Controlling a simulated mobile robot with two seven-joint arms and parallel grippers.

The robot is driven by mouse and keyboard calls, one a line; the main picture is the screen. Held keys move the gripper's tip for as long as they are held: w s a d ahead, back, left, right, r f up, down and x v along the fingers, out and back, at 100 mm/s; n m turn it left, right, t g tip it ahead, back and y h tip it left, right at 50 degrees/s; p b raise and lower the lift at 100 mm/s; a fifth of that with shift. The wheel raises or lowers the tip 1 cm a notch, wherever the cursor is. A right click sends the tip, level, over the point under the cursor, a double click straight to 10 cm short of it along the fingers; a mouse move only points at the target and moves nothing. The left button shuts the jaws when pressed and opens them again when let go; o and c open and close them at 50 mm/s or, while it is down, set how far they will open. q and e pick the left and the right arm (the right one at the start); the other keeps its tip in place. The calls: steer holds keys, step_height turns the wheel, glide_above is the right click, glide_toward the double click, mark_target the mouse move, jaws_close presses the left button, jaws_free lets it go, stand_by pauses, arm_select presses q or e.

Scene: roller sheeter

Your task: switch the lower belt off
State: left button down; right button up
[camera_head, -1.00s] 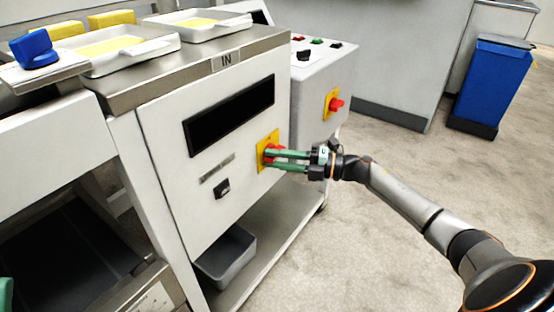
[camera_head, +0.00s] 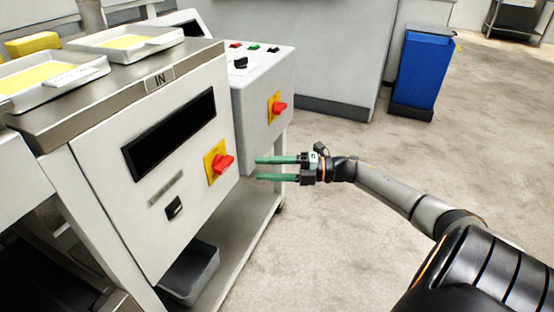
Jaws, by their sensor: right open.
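A red rotary knob (camera_head: 223,163) sits on a yellow plate on the front panel of the machine marked IN. Its grip appears to lie roughly sideways, tilted a little. A second red knob (camera_head: 279,107) on a yellow plate is on the grey side cabinet. A small black switch (camera_head: 174,207) is lower on the front panel. I cannot read which control belongs to the lower belt. My right gripper (camera_head: 257,168) is open and empty, its green fingers pointing left, to the right of the front knob and apart from it. My left gripper is out of view.
The grey control cabinet (camera_head: 262,75) stands behind, with small buttons and a black knob on top. White trays (camera_head: 135,37) with yellow sheets lie on the machine. A grey bin (camera_head: 190,275) is on the lower shelf. Open floor lies right; a blue bin (camera_head: 422,70) stands beyond.

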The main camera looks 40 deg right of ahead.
steer(key=v, duration=0.2)
steer(key=shift+s+d, duration=0.25)
steer(key=shift+a, duration=0.1)
stand_by(0.6)
